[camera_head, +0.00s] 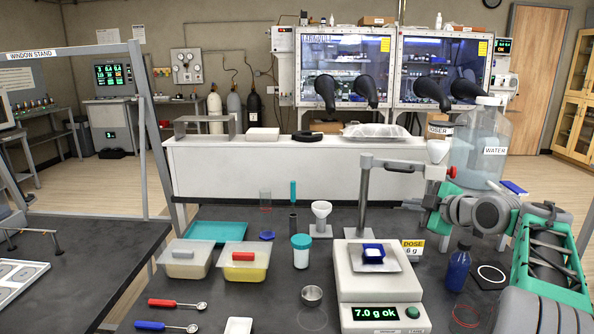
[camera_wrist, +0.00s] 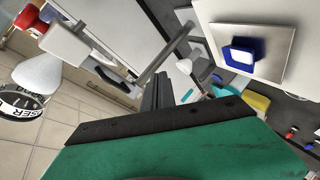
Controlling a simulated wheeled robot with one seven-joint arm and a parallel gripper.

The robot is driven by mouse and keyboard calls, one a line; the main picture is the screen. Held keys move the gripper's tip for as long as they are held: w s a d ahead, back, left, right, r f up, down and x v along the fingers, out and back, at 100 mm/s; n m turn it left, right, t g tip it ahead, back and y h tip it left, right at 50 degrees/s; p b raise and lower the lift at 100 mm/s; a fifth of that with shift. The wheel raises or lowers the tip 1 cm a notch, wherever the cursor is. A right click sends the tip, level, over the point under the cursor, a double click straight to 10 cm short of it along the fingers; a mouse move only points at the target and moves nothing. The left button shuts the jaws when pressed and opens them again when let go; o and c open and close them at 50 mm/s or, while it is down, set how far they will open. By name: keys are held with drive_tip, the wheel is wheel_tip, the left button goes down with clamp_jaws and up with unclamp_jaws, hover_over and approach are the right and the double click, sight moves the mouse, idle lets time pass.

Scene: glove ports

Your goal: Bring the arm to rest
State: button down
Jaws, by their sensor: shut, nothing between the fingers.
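My arm comes in from the right in the head view. My gripper (camera_head: 408,206) is at its left end, above the table behind the balance and to the right of the doser's stand post. In the wrist view my gripper (camera_wrist: 158,88) has its dark fingers together, with nothing between them. The balance (camera_head: 383,315) reads "7.0 g ok". A blue weighing dish (camera_head: 373,253) with white contents sits on its pan, also seen in the wrist view (camera_wrist: 241,52). My gripper is apart from the dish.
The doser (camera_head: 364,200) stands close to my gripper. A water jar (camera_head: 480,150), blue bottle (camera_head: 459,268) and "DOSE 6 g" sign (camera_head: 412,249) are near my arm. A white funnel (camera_head: 320,210), white jar (camera_head: 301,252) and lidded tubs (camera_head: 243,262) stand left.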

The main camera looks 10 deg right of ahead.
drive_tip(key=s+a+f+m+g+p, duration=0.1)
drive_tip(key=s+a+f+m+g, duration=0.1)
drive_tip(key=a, duration=0.4)
drive_tip(key=s+a+f+m+g+p, duration=0.1)
drive_tip(key=s+a+f+m+g, duration=0.1)
drive_tip(key=s+a, duration=0.2)
drive_tip(key=s+a+f+m+g+h+p, duration=0.1)
drive_tip(key=s+a+f+m, duration=0.1)
drive_tip(key=a, duration=0.8)
drive_tip(key=shift+s+a+f+m+g, duration=0.1)
drive_tip(key=shift+s+f+m+g, duration=0.15)
drive_tip(key=shift+s, duration=0.2)
drive_tip(key=shift+s+a+f+m+g, duration=0.1)
drive_tip(key=shift+s+f+m+g, duration=0.05)
drive_tip(key=shift+s+m, duration=0.25)
drive_tip(key=s+a+f+m+g, duration=0.1)
drive_tip(key=s+a+f+m, duration=0.1)
drive_tip(key=s, duration=0.4)
drive_tip(key=s+a+f+m+g+h+p, duration=0.1)
drive_tip(key=s+f+m+g, duration=0.1)
drive_tip(key=s+f, duration=0.2)
drive_tip(key=s+a+f+m+g, duration=0.1)
drive_tip(key=s+a+f+m, duration=0.1)
drive_tip(key=s, duration=0.7)
drive_tip(key=shift+a+f+g+h+p, duration=0.3)
drive_tip(key=shift+a+f+p, duration=0.1)
drive_tip(key=shift+f, duration=0.2)
